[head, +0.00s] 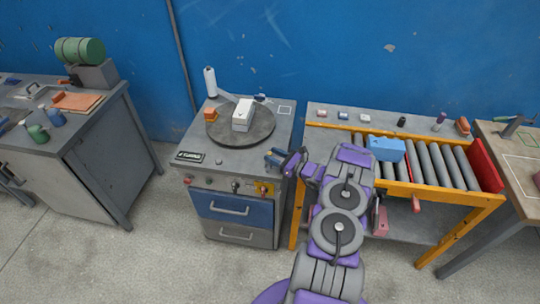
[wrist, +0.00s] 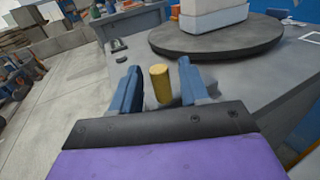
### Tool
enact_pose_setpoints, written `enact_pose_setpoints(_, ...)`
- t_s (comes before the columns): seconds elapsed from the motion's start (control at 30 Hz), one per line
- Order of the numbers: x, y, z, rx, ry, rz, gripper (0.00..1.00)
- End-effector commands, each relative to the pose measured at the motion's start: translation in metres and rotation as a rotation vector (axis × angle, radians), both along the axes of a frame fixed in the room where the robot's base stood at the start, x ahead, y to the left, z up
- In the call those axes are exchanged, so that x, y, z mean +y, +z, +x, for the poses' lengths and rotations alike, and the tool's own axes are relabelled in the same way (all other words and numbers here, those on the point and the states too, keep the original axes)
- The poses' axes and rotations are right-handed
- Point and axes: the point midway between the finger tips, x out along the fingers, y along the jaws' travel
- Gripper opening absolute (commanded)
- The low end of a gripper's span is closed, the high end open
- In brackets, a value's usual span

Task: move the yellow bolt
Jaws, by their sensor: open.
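The yellow bolt (wrist: 160,85) shows in the wrist view as a short upright yellow cylinder between the two blue fingers of my gripper (wrist: 159,66). The fingers are apart, with a visible gap on each side of the bolt. Its lower end is hidden behind the gripper body, so I cannot tell what it rests on. In the head view my gripper (head: 273,157) is at the front right corner of the grey cabinet top (head: 225,160). I cannot make out the bolt there.
A dark round turntable (head: 263,131) bearing a white box (head: 243,112) and an orange block (head: 211,114) stands behind my gripper. An orange-framed roller table (head: 440,190) with a blue block (head: 386,149) is to the right. A workbench (head: 110,110) is at the left.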

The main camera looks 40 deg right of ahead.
Motion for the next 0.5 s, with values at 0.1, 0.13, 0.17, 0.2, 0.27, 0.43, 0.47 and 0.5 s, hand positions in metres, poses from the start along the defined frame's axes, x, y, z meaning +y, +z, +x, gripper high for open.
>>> enact_pose_setpoints(0.1, 0.004, 0.0, 0.012, -0.001, 0.001, -0.002, 0.45)
enact_pose_setpoints(0.13, 0.004, 0.0, 0.015, -0.002, 0.0, -0.002, 0.45)
enact_pose_setpoints(0.17, 0.005, 0.0, 0.016, -0.002, 0.0, -0.002, 0.45)
enact_pose_setpoints(0.2, 0.005, 0.0, 0.018, -0.002, 0.0, -0.002, 0.45)
enact_pose_setpoints(0.27, 0.006, 0.0, 0.02, -0.001, 0.0, -0.001, 0.45)
enact_pose_setpoints(0.43, 0.006, 0.001, 0.021, -0.002, 0.0, 0.001, 0.45)
enact_pose_setpoints(0.47, 0.006, 0.001, 0.021, -0.002, 0.0, 0.001, 0.45)
enact_pose_setpoints(0.5, 0.006, 0.001, 0.021, -0.002, 0.0, 0.001, 0.45)
